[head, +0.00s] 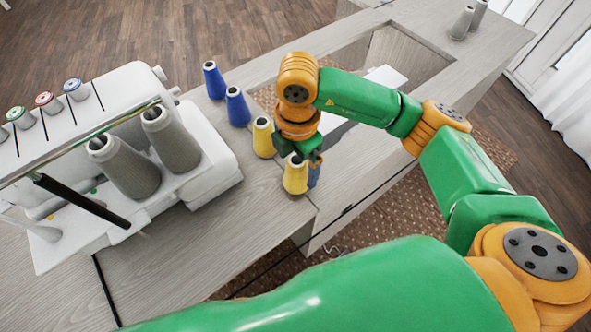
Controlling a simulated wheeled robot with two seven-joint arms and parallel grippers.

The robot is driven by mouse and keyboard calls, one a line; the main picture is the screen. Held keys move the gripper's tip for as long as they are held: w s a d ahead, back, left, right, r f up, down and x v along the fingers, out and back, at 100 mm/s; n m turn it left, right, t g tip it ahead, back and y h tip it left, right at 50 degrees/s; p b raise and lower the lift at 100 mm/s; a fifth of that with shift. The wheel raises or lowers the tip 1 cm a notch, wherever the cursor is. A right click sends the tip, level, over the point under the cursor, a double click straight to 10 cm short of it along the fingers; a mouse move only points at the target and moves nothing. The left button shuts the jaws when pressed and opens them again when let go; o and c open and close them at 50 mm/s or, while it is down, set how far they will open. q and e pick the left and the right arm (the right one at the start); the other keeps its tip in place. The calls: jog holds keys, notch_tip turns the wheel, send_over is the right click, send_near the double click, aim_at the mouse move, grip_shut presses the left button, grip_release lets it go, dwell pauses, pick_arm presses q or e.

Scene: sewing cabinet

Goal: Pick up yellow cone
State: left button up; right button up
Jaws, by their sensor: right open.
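Two yellow cones stand upright on the light wooden cabinet top. The nearer yellow cone (294,178) is near the table's front corner, and the farther yellow cone (263,139) is just behind it to the left. My right gripper (304,161) points down at the nearer cone, with its fingers open close around or beside the cone's top. I cannot tell whether they touch it. A small blue piece (314,174) shows right beside this cone under the gripper, partly hidden. My left gripper is not in view.
Two blue cones (237,106) stand in line behind the yellow ones. A white serger (205,165) with grey cones (174,140) fills the left side. A recessed opening (405,55) lies behind my right arm. Grey cones (462,22) stand at the far right.

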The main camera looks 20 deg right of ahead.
notch_tip(320, 180, down, 3)
jog(key=shift+s+f, duration=0.1)
jog(key=shift+f, duration=0.05)
jog(key=c, duration=1.4)
notch_tip(320, 180, up, 10)
jog(key=shift+r, duration=0.1)
jog(key=shift+c, duration=0.2)
